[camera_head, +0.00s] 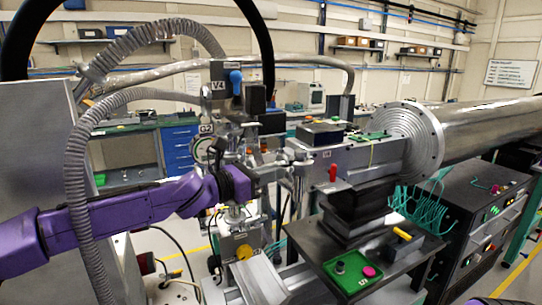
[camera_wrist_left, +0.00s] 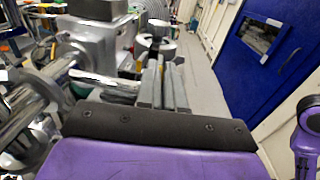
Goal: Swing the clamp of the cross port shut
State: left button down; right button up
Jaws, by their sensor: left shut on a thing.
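The cross port is part of the metal vacuum cross (camera_head: 234,160) in the middle of the head view, below the blue-topped V4 valve. My left gripper (camera_head: 291,168) reaches it from the left, at the cross's right side, next to the grey box. In the left wrist view my left gripper's grey fingers (camera_wrist_left: 163,82) are close together, shut on a small metal part of the clamp (camera_wrist_left: 157,45). Its grip point is mostly hidden by the fingers. I cannot tell how far the clamp stands open. My right gripper is not in view.
A grey box with a red knob (camera_head: 333,172) stands right of the cross. A green tray (camera_head: 352,275) with a pink knob lies on the dark table in front. A ribbed hose (camera_head: 76,190) hangs across my left arm. Metal flanges (camera_wrist_left: 30,110) crowd the wrist view's left.

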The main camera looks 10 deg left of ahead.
pick_arm(q)
jog(key=shift+w+a+r+m+g+h+p, duration=0.15)
jog(key=shift+w+a+m+g+h+p, duration=0.3)
jog(key=shift+m+g+h+p, duration=0.5)
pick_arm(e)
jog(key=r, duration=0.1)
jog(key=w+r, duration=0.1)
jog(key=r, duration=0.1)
pick_arm(q)
jog(key=shift+n+y, duration=0.25)
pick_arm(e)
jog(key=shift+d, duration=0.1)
pick_arm(q)
jog(key=c, duration=1.3)
grip_release()
jog(key=shift+w+d, duration=0.1)
jog(key=shift+o, duration=0.2)
jog(key=shift+w, duration=0.1)
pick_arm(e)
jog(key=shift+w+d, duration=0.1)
pick_arm(q)
jog(key=b+v, duration=0.1)
jog(key=v, duration=0.9)
jog(key=shift+s, duration=0.25)
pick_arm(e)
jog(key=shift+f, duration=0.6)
